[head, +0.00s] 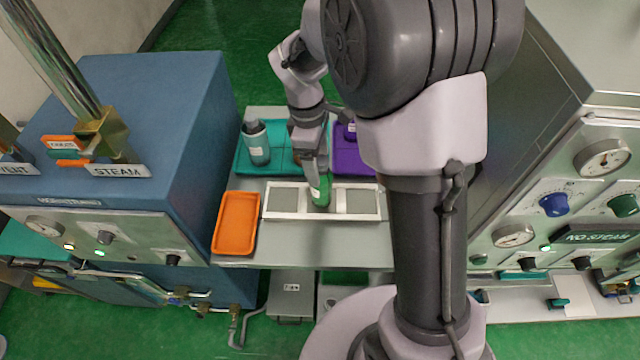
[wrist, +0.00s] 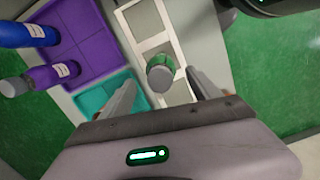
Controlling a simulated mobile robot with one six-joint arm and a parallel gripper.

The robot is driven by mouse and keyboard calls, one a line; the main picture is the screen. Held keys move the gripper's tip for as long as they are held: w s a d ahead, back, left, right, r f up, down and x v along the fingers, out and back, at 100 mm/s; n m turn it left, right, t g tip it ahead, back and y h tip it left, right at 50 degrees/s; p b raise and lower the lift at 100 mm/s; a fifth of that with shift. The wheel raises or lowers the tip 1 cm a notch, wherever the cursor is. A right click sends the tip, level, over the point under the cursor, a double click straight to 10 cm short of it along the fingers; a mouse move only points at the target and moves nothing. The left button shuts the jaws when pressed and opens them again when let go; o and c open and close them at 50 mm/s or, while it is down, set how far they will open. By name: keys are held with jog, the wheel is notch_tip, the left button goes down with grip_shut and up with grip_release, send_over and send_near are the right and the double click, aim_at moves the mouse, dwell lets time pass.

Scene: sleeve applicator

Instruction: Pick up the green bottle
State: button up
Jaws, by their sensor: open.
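The green bottle (head: 320,191) stands in the middle part of a white frame (head: 266,201) on the table, partly hidden by my gripper. In the wrist view the green bottle (wrist: 161,74) shows its grey cap and green body. My gripper (head: 316,168) is over the bottle and points down at it. In the wrist view my gripper (wrist: 162,86) is open, one finger to each side of the bottle. I cannot tell whether either finger touches it.
A teal tray (head: 283,158) holds a grey-teal bottle (head: 257,143). A purple tray (wrist: 85,30) holds a purple bottle (wrist: 58,75) and a blue bottle (wrist: 25,34). An orange tray (head: 236,222) lies left of the frame. Machines flank the table.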

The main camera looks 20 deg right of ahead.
aim_at(321, 178)
jog(key=f+b, duration=0.1)
jog(key=f, duration=0.1)
jog(key=f+b, duration=0.1)
jog(key=f, duration=0.3)
jog(key=shift+s+d+b, duration=0.35)
jog(key=shift+b, duration=0.05)
grip_shut()
